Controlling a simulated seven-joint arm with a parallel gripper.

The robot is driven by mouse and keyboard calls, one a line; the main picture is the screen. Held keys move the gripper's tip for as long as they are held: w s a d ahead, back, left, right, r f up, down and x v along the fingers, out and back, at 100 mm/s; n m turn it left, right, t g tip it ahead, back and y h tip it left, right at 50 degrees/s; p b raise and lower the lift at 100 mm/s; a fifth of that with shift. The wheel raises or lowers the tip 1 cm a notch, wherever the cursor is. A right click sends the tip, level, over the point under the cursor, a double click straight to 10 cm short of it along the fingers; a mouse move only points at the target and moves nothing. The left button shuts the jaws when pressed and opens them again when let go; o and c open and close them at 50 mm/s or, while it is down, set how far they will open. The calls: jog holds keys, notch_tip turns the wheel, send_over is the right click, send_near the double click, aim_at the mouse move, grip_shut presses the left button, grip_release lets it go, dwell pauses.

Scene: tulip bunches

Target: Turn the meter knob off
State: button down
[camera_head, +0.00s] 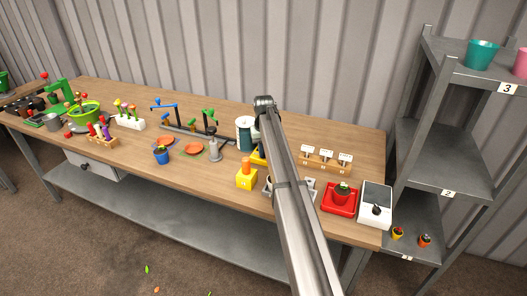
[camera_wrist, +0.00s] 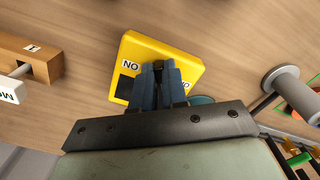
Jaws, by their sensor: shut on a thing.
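A yellow box (camera_wrist: 141,50) lies under my gripper in the wrist view. It has a dark patch and a white label reading "ON", seen upside down, and a second label partly hidden at its right. My gripper (camera_wrist: 159,68) is shut on the meter knob on top of this box; the fingers hide most of the knob, so its pointing direction cannot be told. In the head view only a sliver of the yellow box (camera_head: 257,157) shows behind my arm, and the fingers are hidden there.
A white and teal jar (camera_head: 244,133) stands close to the yellow box. A wooden block with white tags (camera_head: 325,161) is to the right.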

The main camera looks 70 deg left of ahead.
dwell(0.4)
jog(key=c, duration=1.2)
grip_release()
jog(key=shift+o, duration=0.2)
jog(key=shift+r, duration=0.1)
notch_tip(320, 180, up, 14)
jog(key=shift+f, duration=0.2)
